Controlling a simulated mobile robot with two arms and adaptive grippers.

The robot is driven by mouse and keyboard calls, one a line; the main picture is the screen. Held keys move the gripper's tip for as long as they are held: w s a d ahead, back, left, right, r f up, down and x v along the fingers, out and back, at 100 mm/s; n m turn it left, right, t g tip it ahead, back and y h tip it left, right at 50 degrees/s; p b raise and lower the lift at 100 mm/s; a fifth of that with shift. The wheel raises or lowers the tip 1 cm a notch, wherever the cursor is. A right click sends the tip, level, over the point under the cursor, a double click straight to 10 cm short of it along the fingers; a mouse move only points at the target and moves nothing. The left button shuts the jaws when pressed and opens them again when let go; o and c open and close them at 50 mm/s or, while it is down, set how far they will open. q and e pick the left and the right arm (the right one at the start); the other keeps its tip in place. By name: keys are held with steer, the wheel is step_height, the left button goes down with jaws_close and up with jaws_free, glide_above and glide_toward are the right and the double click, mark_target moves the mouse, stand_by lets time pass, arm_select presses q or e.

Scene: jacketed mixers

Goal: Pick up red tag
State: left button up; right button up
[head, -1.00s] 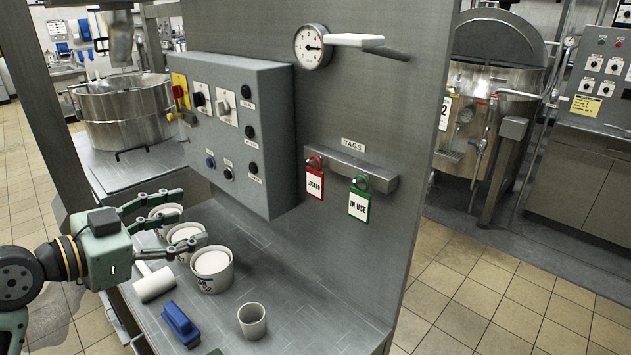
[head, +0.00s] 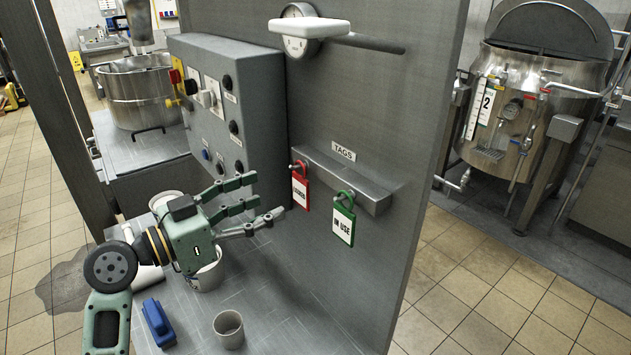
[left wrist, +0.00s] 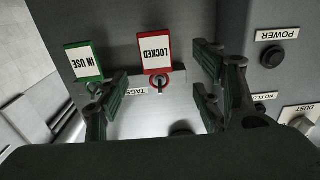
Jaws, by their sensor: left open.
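The red tag (head: 299,187), marked LOCKED, hangs from a hook on the grey TAGS rail (head: 340,176) on the metal panel. In the left wrist view the red tag (left wrist: 155,54) appears upside down, between and beyond my open fingers. The green IN USE tag (head: 343,222) hangs to its right on the same rail; it also shows in the left wrist view (left wrist: 83,62). My left gripper (head: 268,201) is open and empty, just left of the red tag and apart from it. My right gripper is not in view.
A grey control box (head: 235,105) with knobs stands out from the panel just above and behind my left gripper. A blue brush (head: 159,322) and an empty cup (head: 229,328) stand on the bench below.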

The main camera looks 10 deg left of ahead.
mark_target(299, 188)
arm_select(q)
steer(key=p+x, duration=0.1)
steer(key=x, duration=0.1)
steer(key=p+x, duration=0.3)
steer(key=shift+w+d+r, duration=0.1)
steer(key=shift+d+r, duration=0.3)
steer(key=shift+d, duration=0.1)
steer(key=shift+w+d+f, duration=0.15)
steer(key=shift+w+d, duration=0.05)
steer(key=shift+w, duration=0.1)
steer(key=shift+w+d, duration=0.1)
steer(key=shift+f, duration=0.1)
steer(key=c, duration=0.7)
steer(key=shift+c, duration=1)
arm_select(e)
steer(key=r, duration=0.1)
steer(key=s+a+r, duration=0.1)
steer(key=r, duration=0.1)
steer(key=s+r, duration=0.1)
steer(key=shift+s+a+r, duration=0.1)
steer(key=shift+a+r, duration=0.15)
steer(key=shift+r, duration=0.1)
